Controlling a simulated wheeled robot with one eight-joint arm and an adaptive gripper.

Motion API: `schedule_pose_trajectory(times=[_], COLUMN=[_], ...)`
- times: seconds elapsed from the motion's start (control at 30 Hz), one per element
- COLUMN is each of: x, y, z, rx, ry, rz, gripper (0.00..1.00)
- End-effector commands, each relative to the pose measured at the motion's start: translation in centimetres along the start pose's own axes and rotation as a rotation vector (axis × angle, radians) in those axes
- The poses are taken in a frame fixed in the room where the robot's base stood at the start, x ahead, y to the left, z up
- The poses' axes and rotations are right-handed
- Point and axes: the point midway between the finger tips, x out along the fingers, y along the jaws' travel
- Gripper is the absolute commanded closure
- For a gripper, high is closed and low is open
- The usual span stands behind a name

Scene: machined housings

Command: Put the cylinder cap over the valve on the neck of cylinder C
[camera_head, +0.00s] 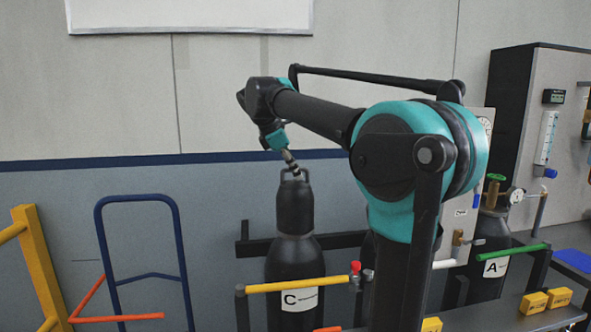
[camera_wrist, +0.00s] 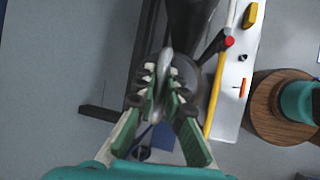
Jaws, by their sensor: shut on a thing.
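Cylinder C (camera_head: 292,268) is dark, stands upright in the rack and has a white label with a C. The black cylinder cap (camera_head: 295,208) is upright in line above its shoulder, with its lower rim at or very near the neck. I cannot tell whether it is fully seated. The valve is not visible. My gripper (camera_head: 291,170) is at the top of the cap, shut on its loop handle. In the wrist view, my gripper's green-padded fingers (camera_wrist: 163,88) close around a grey part of the cap.
A yellow bar (camera_head: 285,286) crosses in front of cylinder C, with a red knob (camera_head: 355,267) at its right end. Cylinder A (camera_head: 490,250) stands to the right with a gauge. A blue hand-truck frame (camera_head: 148,275) and a yellow post (camera_head: 38,262) stand to the left.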

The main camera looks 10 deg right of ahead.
Motion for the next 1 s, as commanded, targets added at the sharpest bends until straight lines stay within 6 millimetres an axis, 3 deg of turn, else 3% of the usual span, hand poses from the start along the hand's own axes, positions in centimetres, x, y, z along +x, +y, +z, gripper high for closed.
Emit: schedule_pose_trajectory(times=[0.03, 0.07, 0.1, 0.27, 0.67, 1.0], x=[0.1, 0.1, 0.1, 0.1, -0.7, -7.1], y=[0.0, 0.0, 0.0, 0.0, 0.0, 0.0], z=[0.0, 0.0, 0.0, 0.0, -0.1, -0.1], rx=[0.0, 0.0, 0.0, 0.0, -0.001, -0.002], ry=[-0.001, -0.001, 0.0, 0.0, 0.0, 0.001], rz=[0.0, 0.0, 0.0, 0.0, 0.0, 0.001], gripper=[1.0, 0.88, 0.83, 0.65, 0.65, 0.65])
